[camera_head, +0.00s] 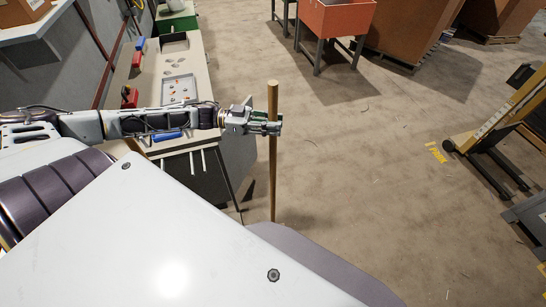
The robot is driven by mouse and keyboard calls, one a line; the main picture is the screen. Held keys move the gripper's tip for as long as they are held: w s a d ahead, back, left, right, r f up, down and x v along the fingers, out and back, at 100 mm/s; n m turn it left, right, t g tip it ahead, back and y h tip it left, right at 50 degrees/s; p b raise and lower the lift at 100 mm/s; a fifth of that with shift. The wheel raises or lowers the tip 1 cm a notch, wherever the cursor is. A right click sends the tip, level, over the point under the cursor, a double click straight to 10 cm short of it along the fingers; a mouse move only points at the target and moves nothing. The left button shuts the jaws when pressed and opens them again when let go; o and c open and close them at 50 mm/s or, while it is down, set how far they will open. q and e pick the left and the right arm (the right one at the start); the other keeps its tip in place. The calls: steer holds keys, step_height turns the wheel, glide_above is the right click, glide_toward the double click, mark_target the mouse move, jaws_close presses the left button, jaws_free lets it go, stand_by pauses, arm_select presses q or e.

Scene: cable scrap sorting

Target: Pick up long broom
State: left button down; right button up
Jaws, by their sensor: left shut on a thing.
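The long broom shows as a light wooden pole (272,175), close to upright, right of the workbench. Its top end stands above my left gripper; its lower end is hidden behind my own body, so I cannot see the broom head or whether it touches the floor. My left arm reaches in from the left, and my left gripper (268,126) is shut on the pole a little below its top. My right gripper is not in view.
A workbench (199,90) with a grey tray (179,89) stands on the left. An orange bin (335,17) on legs and large brown boxes (410,30) stand at the back. A pallet jack (500,120) is at the right. The middle floor is mostly clear.

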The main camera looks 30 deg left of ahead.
mark_target(273, 97)
arm_select(q)
steer(key=shift+r, duration=0.2)
steer(key=shift+r+p, duration=1.4)
steer(key=shift+r, duration=1.2)
steer(key=shift+r+p, duration=0.95)
steer(key=shift+r, duration=0.35)
steer(key=shift+r+p, duration=0.5)
steer(key=shift+r, duration=0.4)
steer(key=shift+w, duration=0.1)
